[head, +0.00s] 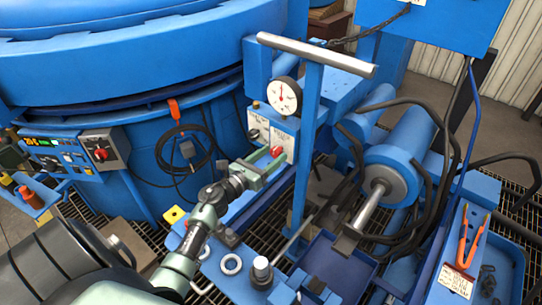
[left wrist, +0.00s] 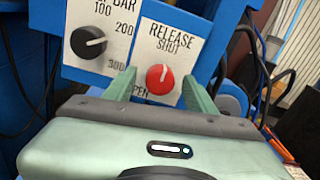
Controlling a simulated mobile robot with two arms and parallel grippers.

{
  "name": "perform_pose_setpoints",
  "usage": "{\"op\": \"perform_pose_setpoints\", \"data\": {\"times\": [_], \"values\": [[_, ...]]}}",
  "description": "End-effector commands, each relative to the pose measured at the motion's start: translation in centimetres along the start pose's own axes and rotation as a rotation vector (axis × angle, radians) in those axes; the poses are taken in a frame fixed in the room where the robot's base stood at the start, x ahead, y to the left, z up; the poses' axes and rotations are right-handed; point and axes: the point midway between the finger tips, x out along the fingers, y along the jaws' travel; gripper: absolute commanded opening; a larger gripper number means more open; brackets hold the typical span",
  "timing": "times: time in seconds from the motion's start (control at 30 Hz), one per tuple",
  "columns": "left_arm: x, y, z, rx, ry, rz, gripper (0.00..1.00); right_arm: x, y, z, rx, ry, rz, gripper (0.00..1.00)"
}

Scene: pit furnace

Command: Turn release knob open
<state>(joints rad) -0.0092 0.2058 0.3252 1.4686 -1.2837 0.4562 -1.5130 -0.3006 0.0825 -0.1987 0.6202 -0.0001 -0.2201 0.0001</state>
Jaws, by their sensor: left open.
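The red release knob (left wrist: 160,79) sits on a white plate (left wrist: 168,45) lettered RELEASE and SHUT; lower down, part of OPEN shows beside my finger. The knob's white mark points up, toward SHUT. In the head view the knob (head: 277,151) is small, below the round gauge. My left gripper (head: 268,162) is open in front of the panel. In the left wrist view its two green fingers stand left and right of the knob, with gaps showing on both sides. I cannot tell how deep the fingertips reach. My right gripper is not in view.
A black pressure knob (left wrist: 88,42) is just left of the release plate. A blue post with a grey T-bar (head: 316,54) stands close to the right of the panel. Black hoses (head: 437,155) and a cylinder are farther right. A coiled cable (head: 185,150) hangs on the furnace.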

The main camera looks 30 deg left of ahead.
Motion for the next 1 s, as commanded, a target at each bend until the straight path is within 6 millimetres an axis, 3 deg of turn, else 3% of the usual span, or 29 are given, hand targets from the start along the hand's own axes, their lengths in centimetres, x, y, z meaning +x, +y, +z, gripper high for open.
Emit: {"op": "perform_pose_setpoints", "data": {"times": [0.2,0.27,0.4,0.43,0.77,1.0], "values": [[0.05,-0.01,-0.03,-0.001,0.000,0.000,0.56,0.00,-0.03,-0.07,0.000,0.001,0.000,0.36],[0.05,0.00,-0.02,-0.001,0.000,0.000,0.42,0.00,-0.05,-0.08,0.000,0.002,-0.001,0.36],[0.04,0.00,-0.02,-0.001,0.000,0.000,0.03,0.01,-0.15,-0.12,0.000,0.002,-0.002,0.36],[0.04,0.00,-0.02,-0.001,0.000,0.000,0.00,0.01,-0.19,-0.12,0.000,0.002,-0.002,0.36],[0.02,0.03,-0.01,-0.044,-0.002,0.000,0.00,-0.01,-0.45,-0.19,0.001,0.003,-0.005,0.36],[0.02,0.05,-0.05,-0.185,-0.006,-0.001,0.00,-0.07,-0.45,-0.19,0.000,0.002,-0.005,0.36]]}}
